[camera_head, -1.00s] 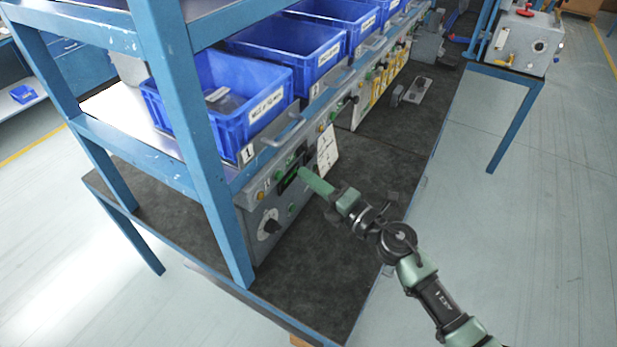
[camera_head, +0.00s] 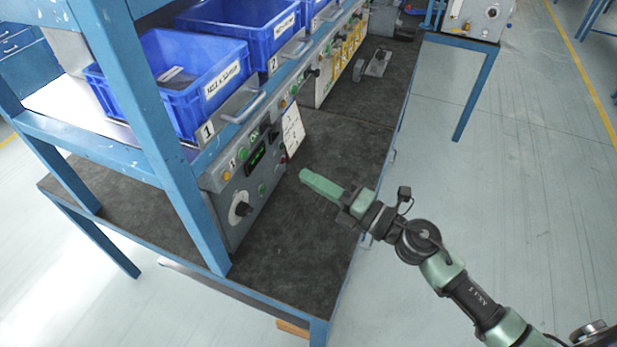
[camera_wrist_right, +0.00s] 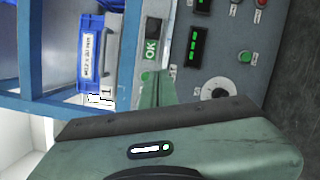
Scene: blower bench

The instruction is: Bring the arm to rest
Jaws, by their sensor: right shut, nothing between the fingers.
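My right gripper (camera_head: 306,177) reaches in from the lower right in the head view, over the dark bench top (camera_head: 330,128). Its green fingers are shut together with nothing held. The tips are apart from the grey control panel (camera_head: 217,190), to the right of its lit display. In the right wrist view my shut green fingers (camera_wrist_right: 157,90) point at the panel, below the green OK label (camera_wrist_right: 150,50). A round white dial (camera_wrist_right: 217,90) shows to the right of the fingers. My left gripper is not in view.
A blue bin (camera_head: 190,105) marked 1 stands on the shelf above the panel, with more blue bins behind. A blue frame post (camera_head: 160,150) rises at the bench's near side. A grey machine (camera_head: 474,18) stands at the back right. The floor (camera_head: 520,170) at right is clear.

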